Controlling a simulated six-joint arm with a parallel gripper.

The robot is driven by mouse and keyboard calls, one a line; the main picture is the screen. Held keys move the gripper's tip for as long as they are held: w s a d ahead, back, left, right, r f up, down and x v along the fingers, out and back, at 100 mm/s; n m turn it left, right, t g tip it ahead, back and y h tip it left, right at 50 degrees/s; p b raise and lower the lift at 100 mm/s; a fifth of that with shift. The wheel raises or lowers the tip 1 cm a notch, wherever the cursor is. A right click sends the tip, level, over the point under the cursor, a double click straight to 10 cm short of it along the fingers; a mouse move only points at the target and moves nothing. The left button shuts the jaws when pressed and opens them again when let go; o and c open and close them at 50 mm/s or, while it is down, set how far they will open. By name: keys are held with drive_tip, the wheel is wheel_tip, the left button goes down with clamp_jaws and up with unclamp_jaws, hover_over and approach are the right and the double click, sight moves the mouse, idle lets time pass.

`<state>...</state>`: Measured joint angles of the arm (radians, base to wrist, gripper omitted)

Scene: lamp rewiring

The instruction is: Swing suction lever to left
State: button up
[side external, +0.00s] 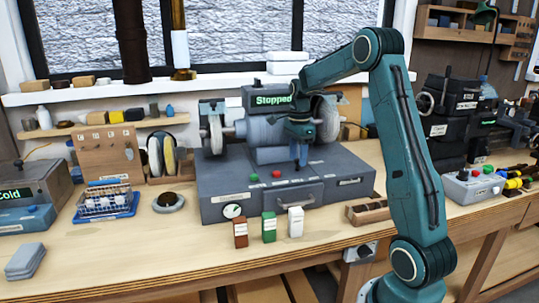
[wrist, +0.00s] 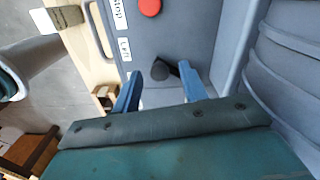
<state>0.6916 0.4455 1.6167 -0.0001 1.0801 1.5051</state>
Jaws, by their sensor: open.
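A short black lever with a round knob (wrist: 160,70) stands on the grey machine panel (wrist: 185,35) in the wrist view. A white label reading "Left" (wrist: 124,49) is on the panel to its left. My gripper (wrist: 159,73) is open, its two blue fingers on either side of the knob in the picture. I cannot tell whether the fingers touch the lever. In the side view my gripper (side external: 300,162) points down over the right part of the grey machine base (side external: 225,188). The lever cannot be made out there.
A red button (wrist: 150,7) and a "Stop" label lie beyond the lever. The grinder's sign (side external: 272,99) reads "Stopped". Its wheels (side external: 215,133) stand close to my gripper. Red, green and white blocks (side external: 269,227) stand before the base. The front left bench is mostly clear.

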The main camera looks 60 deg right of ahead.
wheel_tip(320, 180, up, 14)
drive_tip(key=shift+f, duration=0.25)
idle(0.4)
drive_tip(key=s+a+r+n+t+h, duration=0.1)
drive_tip(key=s+a+n, duration=0.2)
drive_tip(key=a+n, duration=0.5)
drive_tip(key=s+a+r+n+t, duration=0.2)
drive_tip(key=s+a+n, duration=0.15)
drive_tip(key=a, duration=0.75)
drive_tip(key=s+a+f+n+t, duration=0.1)
drive_tip(key=s+a+f+n, duration=0.3)
drive_tip(key=s+a+n, duration=0.1)
drive_tip(key=s+a+f+n+t+y, duration=0.1)
drive_tip(key=s+a+f+n, duration=0.2)
drive_tip(key=s+a+n, duration=0.3)
drive_tip(key=s+n, duration=0.1)
drive_tip(key=n, duration=0.1)
drive_tip(key=shift+f+n+t, duration=0.3)
drive_tip(key=shift+f+n, duration=0.05)
